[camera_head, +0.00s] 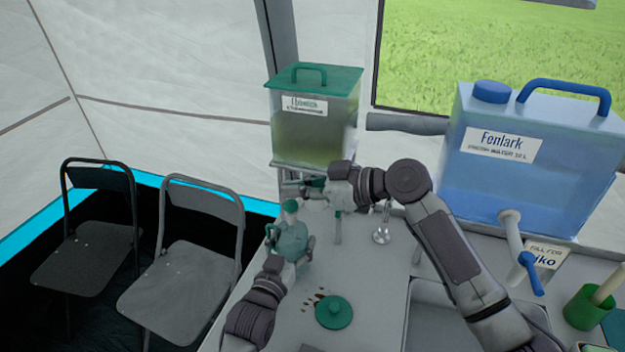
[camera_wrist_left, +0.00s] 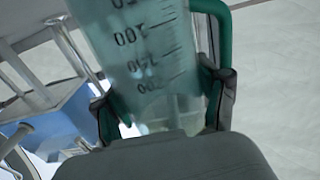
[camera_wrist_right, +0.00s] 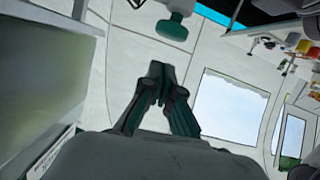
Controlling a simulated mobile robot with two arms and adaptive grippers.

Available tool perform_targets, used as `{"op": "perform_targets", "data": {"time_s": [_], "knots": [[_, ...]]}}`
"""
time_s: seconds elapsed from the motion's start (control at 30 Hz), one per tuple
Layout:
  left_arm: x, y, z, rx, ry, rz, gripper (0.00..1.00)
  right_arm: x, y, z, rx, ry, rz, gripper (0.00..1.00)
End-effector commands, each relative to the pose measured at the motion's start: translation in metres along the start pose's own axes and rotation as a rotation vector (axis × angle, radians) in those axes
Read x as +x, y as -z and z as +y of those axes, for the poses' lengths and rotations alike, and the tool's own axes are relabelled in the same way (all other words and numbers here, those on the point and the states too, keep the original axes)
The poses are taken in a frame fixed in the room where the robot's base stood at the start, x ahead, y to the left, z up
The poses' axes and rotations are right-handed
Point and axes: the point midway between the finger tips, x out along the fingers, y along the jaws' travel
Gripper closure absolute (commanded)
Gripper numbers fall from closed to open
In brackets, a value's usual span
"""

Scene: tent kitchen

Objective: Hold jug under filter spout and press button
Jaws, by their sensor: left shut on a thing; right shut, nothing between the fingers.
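The filter is a clear tank of greenish water with a green lid (camera_head: 315,125), on a stand at the back of the counter. The jug (camera_head: 292,238) is greenish and translucent, and looks roughly upright below and left of the tank. My left gripper (camera_head: 290,258) is shut on the jug; the left wrist view shows its marked wall (camera_wrist_left: 145,50) between the fingers. My right gripper (camera_head: 288,188) is shut and empty just under the tank's front, above the jug. Its closed fingertips show in the right wrist view (camera_wrist_right: 157,80). The spout and button are not clear behind my right gripper.
A round green lid (camera_head: 334,313) lies on the counter beside brown spots. A blue water container (camera_head: 530,165) with a tap stands at the right, near a green cup (camera_head: 588,308). Two folding chairs (camera_head: 188,255) stand left of the counter.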

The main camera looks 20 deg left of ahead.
Motion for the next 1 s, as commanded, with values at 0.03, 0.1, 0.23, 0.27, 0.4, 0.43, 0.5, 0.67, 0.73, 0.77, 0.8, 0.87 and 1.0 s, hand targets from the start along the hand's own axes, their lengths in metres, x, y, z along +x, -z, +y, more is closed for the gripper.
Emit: {"op": "perform_targets", "data": {"time_s": [0.03,0.1,0.23,0.27,0.4,0.43,0.5,0.67,0.73,0.77,0.8,0.87,1.0], "knots": [[0.000,0.001,0.000,0.000,0.000,0.002,0.68,0.001,-0.008,0.000,0.004,0.000,-0.001,1.00],[0.000,0.001,0.000,0.000,0.000,0.002,0.68,0.003,-0.014,0.000,0.003,0.000,0.001,1.00],[0.000,0.001,0.000,0.000,0.000,0.002,0.68,0.005,-0.021,0.000,0.000,0.000,0.001,1.00],[0.000,0.001,0.000,0.000,0.000,0.002,0.68,0.005,-0.021,0.000,0.000,0.000,0.001,1.00],[0.000,0.001,0.000,0.000,0.000,0.002,0.68,0.005,-0.022,0.000,0.000,0.001,0.001,1.00],[0.000,0.001,0.000,0.000,0.000,0.002,0.68,0.005,-0.022,0.000,0.000,0.001,0.001,1.00],[0.000,0.001,0.000,0.000,0.000,0.002,0.68,0.005,-0.022,0.000,0.000,0.001,0.001,1.00],[0.000,0.001,0.000,0.000,0.000,0.002,0.68,0.007,-0.027,-0.001,0.004,0.001,0.002,1.00],[0.000,0.001,0.000,0.000,0.000,0.002,0.68,0.009,-0.035,-0.001,0.005,0.001,0.002,1.00],[0.000,0.001,0.000,0.000,0.000,0.002,0.68,0.010,-0.039,-0.001,0.006,0.001,0.002,1.00],[0.000,0.001,0.000,0.000,0.000,0.002,0.68,0.011,-0.043,-0.001,0.006,0.001,0.001,1.00],[0.000,0.001,0.000,0.000,0.000,0.002,0.68,0.012,-0.046,-0.002,0.003,0.002,-0.002,1.00],[0.000,0.000,0.000,0.000,0.000,0.002,0.68,0.012,-0.049,-0.002,0.004,0.004,-0.009,1.00]]}}
